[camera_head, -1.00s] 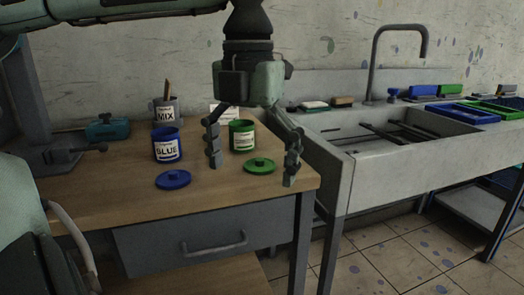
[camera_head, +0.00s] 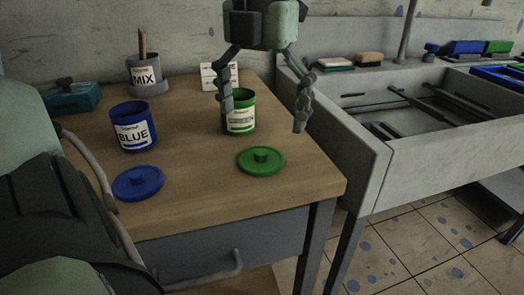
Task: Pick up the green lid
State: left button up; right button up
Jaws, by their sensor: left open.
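The green can (camera_head: 240,117) stands behind the lid, partly covered by the gripper's left finger. My right gripper does not show.
A blue can (camera_head: 132,128) and a blue lid (camera_head: 138,182) are on the table's left. A MIX cup (camera_head: 147,77) and a white card (camera_head: 219,77) stand at the back. A stone sink (camera_head: 370,150) adjoins on the right. The table's front middle is clear.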

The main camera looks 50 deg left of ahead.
aim_at(258, 155)
pick_arm(q)
jog(key=f, duration=0.6)
jog(key=shift+s+a+f, duration=0.1)
jog(key=shift+s+f, duration=0.1)
jog(key=shift+f, duration=0.05)
jog(key=c, duration=1.1)
jog(key=shift+s, duration=0.1)
